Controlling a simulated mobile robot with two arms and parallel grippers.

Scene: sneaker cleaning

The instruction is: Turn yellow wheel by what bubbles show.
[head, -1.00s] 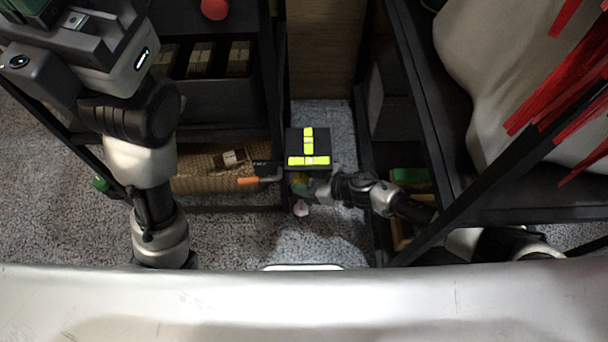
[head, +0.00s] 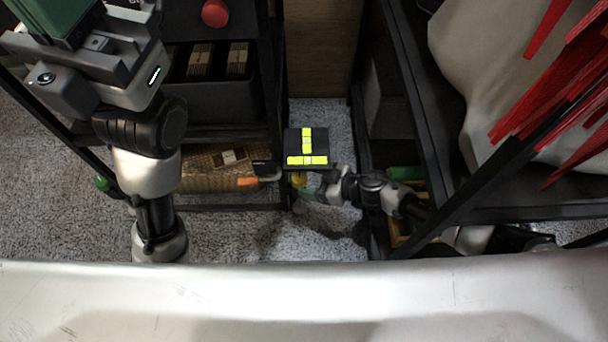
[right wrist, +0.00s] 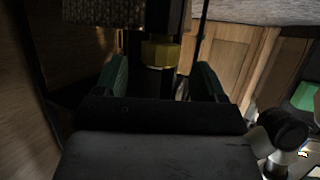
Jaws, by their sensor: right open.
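A black block (head: 318,140) carries two bright yellow-green bubble vials. One vial (head: 307,141) runs up and down the picture, and the other vial (head: 307,160) runs across. The bubbles are too small to read. The yellow wheel (head: 299,180) is just under the block's near edge. My right gripper (head: 309,193) is open, just below and right of the wheel. In the right wrist view the wheel (right wrist: 158,54) lies ahead, between the two green fingers and apart from both. My left gripper (head: 60,30) is at the top left, cut by the frame edge; its jaws cannot be made out.
Dark shelving with boxes (head: 205,93) and a wicker basket (head: 208,180) stands left. An orange-handled tool (head: 247,181) lies near the block. A dark shelf frame (head: 420,110) and red spikes (head: 555,105) are at right. Grey carpet (head: 345,155) lies in the gap between.

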